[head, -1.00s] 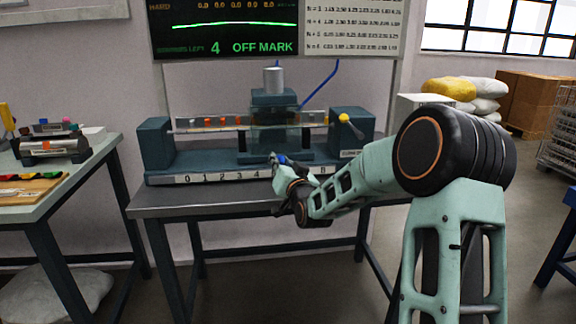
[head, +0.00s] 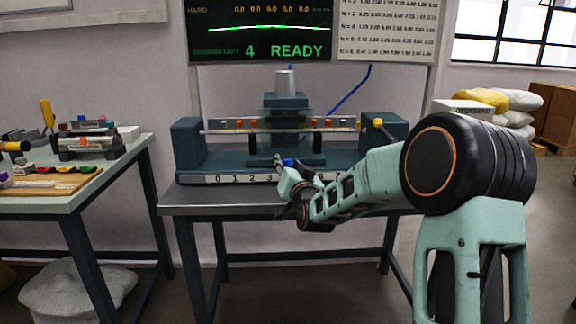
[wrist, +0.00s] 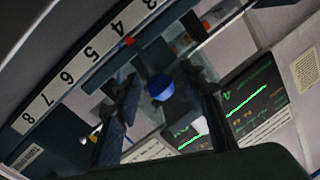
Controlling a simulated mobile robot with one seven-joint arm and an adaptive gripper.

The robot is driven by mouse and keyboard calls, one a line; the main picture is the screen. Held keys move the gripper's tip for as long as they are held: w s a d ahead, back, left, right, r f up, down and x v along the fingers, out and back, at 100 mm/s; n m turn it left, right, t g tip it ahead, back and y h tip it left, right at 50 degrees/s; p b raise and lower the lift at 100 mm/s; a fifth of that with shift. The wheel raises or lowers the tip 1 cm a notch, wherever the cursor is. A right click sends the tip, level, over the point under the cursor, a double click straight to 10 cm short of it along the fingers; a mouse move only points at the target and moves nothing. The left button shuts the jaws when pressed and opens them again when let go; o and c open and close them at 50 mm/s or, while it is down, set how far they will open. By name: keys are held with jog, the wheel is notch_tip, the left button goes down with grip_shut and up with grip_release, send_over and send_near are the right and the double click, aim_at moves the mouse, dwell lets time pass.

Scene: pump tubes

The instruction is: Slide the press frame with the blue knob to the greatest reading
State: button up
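The press frame (head: 287,102) is a dark teal block with a grey cylinder on top, standing on the bench rig's rail. Its blue knob (head: 289,162) sits low at the front, and shows as a round blue cap in the wrist view (wrist: 160,88). My gripper (head: 286,168) is at the knob. In the wrist view its two fingers (wrist: 168,104) stand apart on either side of the knob, with gaps visible. A red pointer (wrist: 129,41) is at about 4 on the numbered scale (wrist: 80,64). The screen (head: 262,30) reads READY, 4, with a green curve.
A rail with several coloured marks (head: 240,124) runs between two end blocks. A yellow-knobbed lever (head: 379,123) is at the right block. A side table (head: 120,165) with tools stands left. Sacks (head: 510,103) and boxes are at the back right.

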jog(key=s+d, duration=0.2)
jog(key=s, duration=1)
jog(key=shift+w, duration=0.2)
